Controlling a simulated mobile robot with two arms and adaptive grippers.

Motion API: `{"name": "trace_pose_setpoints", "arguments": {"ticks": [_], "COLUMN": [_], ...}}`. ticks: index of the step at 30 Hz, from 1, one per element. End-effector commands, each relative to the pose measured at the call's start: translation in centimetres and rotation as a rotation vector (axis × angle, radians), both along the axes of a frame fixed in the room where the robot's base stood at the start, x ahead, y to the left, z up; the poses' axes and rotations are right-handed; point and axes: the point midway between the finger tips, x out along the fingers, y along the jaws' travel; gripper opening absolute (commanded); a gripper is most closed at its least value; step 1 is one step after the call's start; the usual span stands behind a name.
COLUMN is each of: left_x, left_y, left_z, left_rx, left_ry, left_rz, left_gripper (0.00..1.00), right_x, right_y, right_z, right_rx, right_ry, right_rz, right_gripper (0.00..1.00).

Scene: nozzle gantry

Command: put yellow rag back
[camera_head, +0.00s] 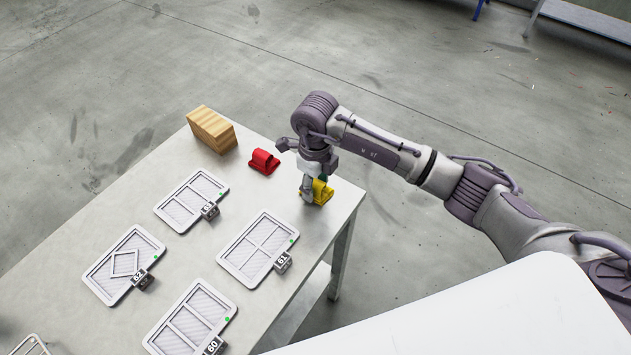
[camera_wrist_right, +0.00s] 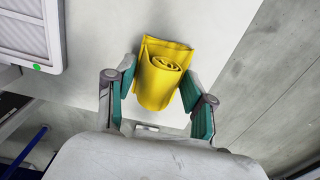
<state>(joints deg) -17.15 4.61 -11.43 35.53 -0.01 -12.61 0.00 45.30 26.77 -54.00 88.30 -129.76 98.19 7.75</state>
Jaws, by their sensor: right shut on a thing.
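The yellow rag (camera_head: 323,194) is a rolled, folded cloth at the table's right corner. My right gripper (camera_head: 311,188) is over it from above and partly hides it. In the right wrist view the rag (camera_wrist_right: 160,75) sits between the two green-padded fingers of the right gripper (camera_wrist_right: 158,88), which is shut on it. The rag appears at the table surface; I cannot tell whether it touches it. My left gripper is not in view.
A red rag (camera_head: 263,162) and a wooden block (camera_head: 211,129) stand along the table's far edge. Several framed filter panels (camera_head: 258,248) with numbered tags lie on the white table (camera_head: 240,190). The table edge is close beside the yellow rag.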

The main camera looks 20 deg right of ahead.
Motion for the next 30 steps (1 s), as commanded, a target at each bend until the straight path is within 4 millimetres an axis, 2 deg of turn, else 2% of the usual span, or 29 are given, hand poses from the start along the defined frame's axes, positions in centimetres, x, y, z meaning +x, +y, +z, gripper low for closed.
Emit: {"name": "trace_pose_setpoints", "arguments": {"ticks": [4,5,9,18,22,26,30], "left_x": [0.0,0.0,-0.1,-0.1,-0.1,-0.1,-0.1], "left_y": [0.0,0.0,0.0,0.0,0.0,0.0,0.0], "left_z": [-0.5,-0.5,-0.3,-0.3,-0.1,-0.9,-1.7], "left_rx": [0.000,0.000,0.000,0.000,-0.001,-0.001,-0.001], "left_ry": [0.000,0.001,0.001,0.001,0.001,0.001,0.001], "left_rz": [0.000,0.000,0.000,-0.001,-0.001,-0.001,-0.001], "left_gripper": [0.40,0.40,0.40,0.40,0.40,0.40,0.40], "right_x": [0.0,0.0,0.0,0.0,0.1,0.1,0.1], "right_y": [0.0,0.0,0.0,0.0,0.0,0.0,0.0], "right_z": [-0.4,-0.4,-0.3,-0.2,0.4,2.3,5.5], "right_rx": [0.000,0.000,0.000,0.000,0.001,0.001,0.000], "right_ry": [0.000,0.000,0.000,0.000,-0.002,-0.006,-0.006], "right_rz": [0.000,0.000,0.000,0.000,0.000,0.001,0.001], "right_gripper": [0.21,0.55,0.78,0.78,0.78,0.78,0.78]}}
